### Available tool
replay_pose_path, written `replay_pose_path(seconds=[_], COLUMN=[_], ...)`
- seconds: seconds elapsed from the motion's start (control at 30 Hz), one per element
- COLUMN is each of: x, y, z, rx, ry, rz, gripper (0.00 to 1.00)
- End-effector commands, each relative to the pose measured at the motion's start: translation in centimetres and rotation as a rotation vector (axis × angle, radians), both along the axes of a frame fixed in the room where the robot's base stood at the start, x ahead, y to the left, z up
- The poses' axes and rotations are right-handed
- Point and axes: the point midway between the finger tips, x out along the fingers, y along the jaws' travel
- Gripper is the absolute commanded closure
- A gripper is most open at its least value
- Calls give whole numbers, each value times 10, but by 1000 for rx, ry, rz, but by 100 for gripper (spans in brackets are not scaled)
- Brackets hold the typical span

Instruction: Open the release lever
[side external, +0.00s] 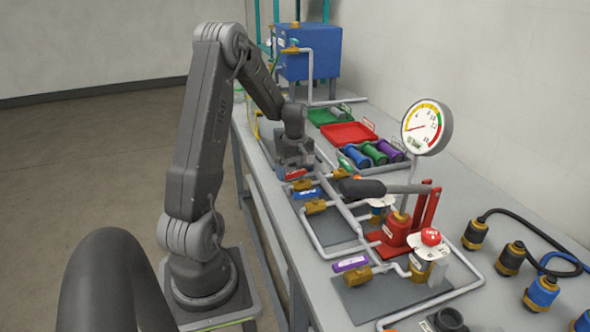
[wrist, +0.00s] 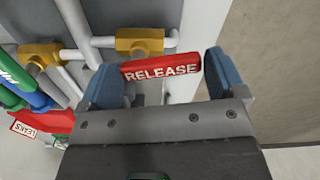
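The release lever is a red bar lettered "RELEASE" (wrist: 161,67), seen in the wrist view at the top centre. In the side external view a red lever (side external: 297,174) shows just below my gripper. My gripper (wrist: 158,82) has its two blue fingers apart, one near each end of the red bar. The bar lies between or just beyond the fingertips; I cannot tell if either finger touches it. A brass valve body (wrist: 140,41) sits beside the lever on a grey pipe. In the side view my gripper (side external: 294,166) is low over the bench's left edge.
A blue-handled valve (side external: 307,193) and a purple-handled valve (side external: 351,264) stand nearer along the pipes. A red hand pump (side external: 395,247) with a long black-gripped handle (side external: 362,188) and a gauge (side external: 427,127) are to the right. Red tray (side external: 348,134) and coloured cylinders lie behind.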

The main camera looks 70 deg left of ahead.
Motion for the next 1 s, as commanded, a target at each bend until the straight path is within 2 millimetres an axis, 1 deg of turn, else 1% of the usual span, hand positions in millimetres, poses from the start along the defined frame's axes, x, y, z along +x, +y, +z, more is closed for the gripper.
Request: replay_pose_path(seconds=[0.03, 0.3, 0.43, 0.7, 1.0], x=[0, 0, 0, -1, -1], y=[0, 0, 1, 5, 6], z=[0, 0, 0, 1, 1], rx=[0, 0, 0, 0, 1], ry=[0, 0, 0, 0, 0], rz=[0, 0, -27, -211, -235], gripper=[15, 41, 41, 41, 41])
